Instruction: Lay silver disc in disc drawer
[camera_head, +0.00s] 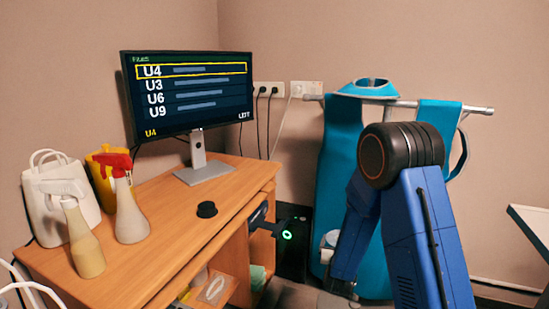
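A black computer tower (295,262) with a glowing green ring stands beyond the desk's right end. A dark tray-like part (268,227) sticks out from it to the left, and it looks like an open disc drawer. A small dark, rounded shape with a paler edge (258,213) shows just above it, partly behind the desk edge. I cannot tell whether it is a disc. I make out no clearly silver disc. My blue arm with its black joint fills the right, bending down towards the bottom edge. My gripper is not visible.
The wooden desk (150,263) bears a monitor (187,92), a small black knob (207,209), two spray bottles (85,245) (130,215), and white (50,205) and yellow (103,180) containers. Teal aprons (342,150) hang on a rail behind my arm. A pale table edge (530,225) is at right.

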